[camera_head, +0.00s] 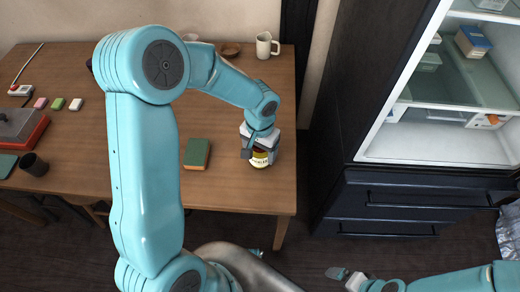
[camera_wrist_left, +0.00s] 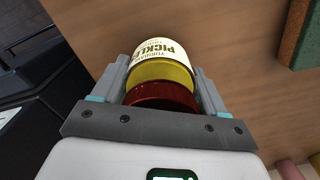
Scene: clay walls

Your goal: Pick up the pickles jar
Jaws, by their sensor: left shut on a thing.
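The pickles jar (camera_head: 260,158) is at the right part of the wooden table (camera_head: 235,190), partly hidden by my left gripper (camera_head: 260,145). In the left wrist view the jar (camera_wrist_left: 161,65) has a dark red lid, a yellow band of contents and a cream label with "PICKLE" lettering, seen upside down. My left gripper (camera_wrist_left: 160,90) is shut on the jar, with one finger on each side of it. I cannot tell whether the jar touches the table. My right gripper (camera_head: 345,278) is at the bottom of the head view, over the floor, away from the jar; its jaw opening is unclear.
A green book-like block (camera_head: 197,154) lies left of the jar. An open fridge (camera_head: 440,145) stands to the right.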

